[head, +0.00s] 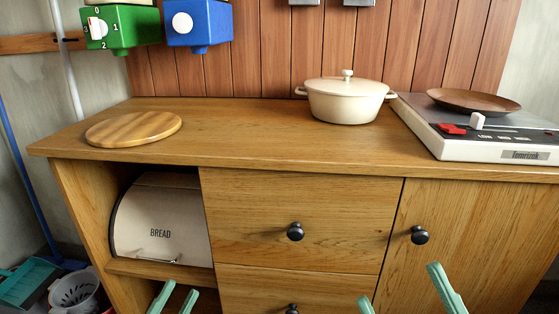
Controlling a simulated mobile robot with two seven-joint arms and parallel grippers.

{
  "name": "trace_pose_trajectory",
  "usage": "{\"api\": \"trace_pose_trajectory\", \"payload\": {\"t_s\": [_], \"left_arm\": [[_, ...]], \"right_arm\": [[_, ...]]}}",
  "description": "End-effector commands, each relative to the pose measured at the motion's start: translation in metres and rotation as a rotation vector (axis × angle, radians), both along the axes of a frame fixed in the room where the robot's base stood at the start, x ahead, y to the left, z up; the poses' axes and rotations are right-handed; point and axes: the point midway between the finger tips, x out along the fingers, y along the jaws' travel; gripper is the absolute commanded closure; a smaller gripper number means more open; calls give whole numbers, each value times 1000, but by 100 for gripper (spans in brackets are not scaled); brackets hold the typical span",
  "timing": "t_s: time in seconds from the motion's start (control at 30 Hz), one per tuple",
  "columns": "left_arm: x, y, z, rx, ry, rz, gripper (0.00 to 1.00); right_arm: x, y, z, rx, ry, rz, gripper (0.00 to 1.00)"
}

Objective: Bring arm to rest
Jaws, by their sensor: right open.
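My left gripper (180,288) shows at the bottom edge, in front of the lower left shelf of the cabinet. Its two pale green fingertips stand a little apart with nothing seen between them. My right gripper (399,284) is at the bottom edge, in front of the cabinet's drawers and right door. Its fingers are wide apart and empty. Only the finger ends of both grippers show; the rest is cut off by the frame. I cannot tell how far the tips are from the cabinet front.
The wooden cabinet (250,148) carries a round board (133,129), a cream pot (344,102) and a hob (490,148) with a brown plate (473,100). A bread box (165,222) sits in its left opening. Black knobs (295,231) stick out. A basket (75,291) stands on the floor.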

Motion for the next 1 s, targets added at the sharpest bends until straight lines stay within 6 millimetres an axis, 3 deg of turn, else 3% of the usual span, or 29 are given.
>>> {"api": "trace_pose_trajectory", "payload": {"t_s": [0.03,0.2,0.5,1.0], "left_arm": [[-10,-16,22,-48,4,-64,60],[-37,-51,76,-197,47,-236,60],[-80,-80,149,-397,123,-450,60],[-22,-65,142,-458,515,-247,60]], "right_arm": [[0,0,1,0,-1,0,10],[0,0,2,2,0,0,10],[2,-1,8,2,10,-2,10],[58,-15,5,-21,435,-106,10]]}}
